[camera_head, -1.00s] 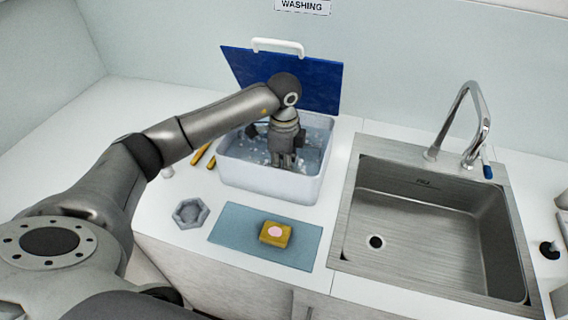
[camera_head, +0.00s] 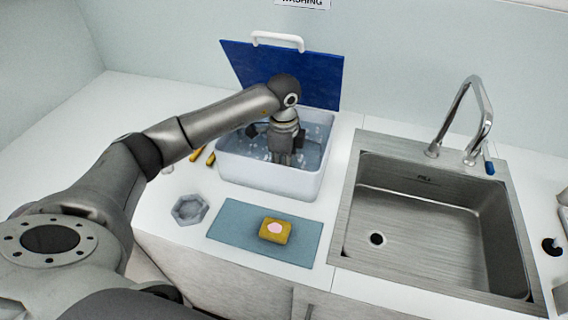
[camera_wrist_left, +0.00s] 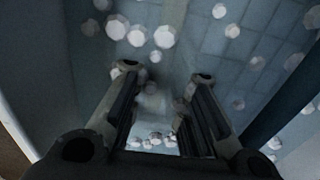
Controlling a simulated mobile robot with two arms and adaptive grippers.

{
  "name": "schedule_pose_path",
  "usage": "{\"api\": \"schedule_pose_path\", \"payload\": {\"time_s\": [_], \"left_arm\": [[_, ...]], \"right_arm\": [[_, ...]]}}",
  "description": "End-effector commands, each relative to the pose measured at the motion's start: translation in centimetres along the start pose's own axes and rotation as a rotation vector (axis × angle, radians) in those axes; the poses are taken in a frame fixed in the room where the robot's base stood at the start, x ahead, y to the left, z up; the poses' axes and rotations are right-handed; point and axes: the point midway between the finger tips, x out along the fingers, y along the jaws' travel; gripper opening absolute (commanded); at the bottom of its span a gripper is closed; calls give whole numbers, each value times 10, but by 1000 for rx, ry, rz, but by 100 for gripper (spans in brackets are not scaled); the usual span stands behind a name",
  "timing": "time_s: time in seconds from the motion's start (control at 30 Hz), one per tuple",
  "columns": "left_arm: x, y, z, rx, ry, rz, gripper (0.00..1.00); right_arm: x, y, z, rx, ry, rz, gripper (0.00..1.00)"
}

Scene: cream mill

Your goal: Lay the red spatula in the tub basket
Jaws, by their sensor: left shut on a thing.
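The white tub (camera_head: 268,182) stands open on the counter, with cloudy water and pale bubbles in it. My left gripper (camera_head: 284,160) reaches straight down into it, its fingertips low in the tub. In the left wrist view its two fingers (camera_wrist_left: 165,75) stand apart among the bubbles, with a faint blurred shape between them. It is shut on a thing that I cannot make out. I see no red spatula in either view, and no basket can be told apart inside the tub. My right gripper is not in view.
A blue lid (camera_head: 285,75) with a white handle stands raised behind the tub. Yellow-handled tools (camera_head: 198,153) lie at its left. In front are a grey hexagonal dish (camera_head: 190,209) and a blue mat (camera_head: 232,222) with a yellow sponge (camera_head: 275,230). A steel sink (camera_head: 430,220) is at right.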

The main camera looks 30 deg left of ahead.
Motion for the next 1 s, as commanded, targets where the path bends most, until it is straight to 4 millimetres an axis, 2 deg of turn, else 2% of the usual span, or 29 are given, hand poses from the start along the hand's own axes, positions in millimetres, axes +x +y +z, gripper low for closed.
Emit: {"api": "schedule_pose_path", "payload": {"time_s": [0.97, 1.0], "left_arm": [[9, 0, 0, 0, 0, 0, 0], [9, 0, 0, 0, 0, 0, 22]], "right_arm": [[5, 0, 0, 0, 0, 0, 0], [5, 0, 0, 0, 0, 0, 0]]}}
